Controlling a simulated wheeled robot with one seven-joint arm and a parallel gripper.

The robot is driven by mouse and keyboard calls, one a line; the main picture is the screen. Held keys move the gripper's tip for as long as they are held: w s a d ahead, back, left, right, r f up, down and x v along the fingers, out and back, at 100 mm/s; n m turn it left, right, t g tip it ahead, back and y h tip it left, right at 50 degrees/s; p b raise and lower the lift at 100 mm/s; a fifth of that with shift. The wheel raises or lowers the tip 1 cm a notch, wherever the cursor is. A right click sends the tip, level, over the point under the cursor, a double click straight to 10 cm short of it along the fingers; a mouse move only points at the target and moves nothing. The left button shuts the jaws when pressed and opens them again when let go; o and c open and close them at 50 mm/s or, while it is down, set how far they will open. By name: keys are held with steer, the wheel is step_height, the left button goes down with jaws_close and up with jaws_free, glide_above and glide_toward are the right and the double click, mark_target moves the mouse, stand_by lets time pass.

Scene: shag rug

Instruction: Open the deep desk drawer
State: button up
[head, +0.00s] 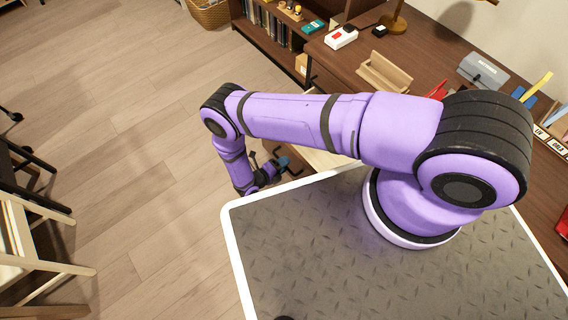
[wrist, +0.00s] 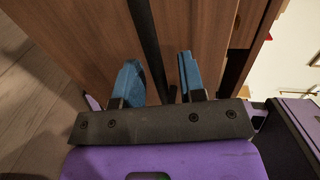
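In the wrist view a brown wooden desk front (wrist: 95,35) fills most of the picture. A long dark bar handle (wrist: 144,28) runs down it and passes between the two blue fingertips of my gripper (wrist: 160,78). The fingers are apart, with the bar nearer the left finger; I cannot tell whether they touch it. In the head view my gripper (head: 276,168) is low beside the desk (head: 425,62), in front of its near side. My arm hides most of the drawer fronts. A pale surface (head: 326,159) shows under my arm; I cannot tell whether it is a drawer's inside.
The desk top holds a wooden tray (head: 384,73), a grey box (head: 482,70), a red-and-white item (head: 341,37) and a lamp base (head: 394,24). A bookshelf (head: 268,25) stands behind. A pale wooden chair (head: 35,245) is at the left. The floor (head: 130,110) between is clear.

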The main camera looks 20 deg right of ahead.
steer(key=v, duration=1)
steer(key=shift+a, duration=0.15)
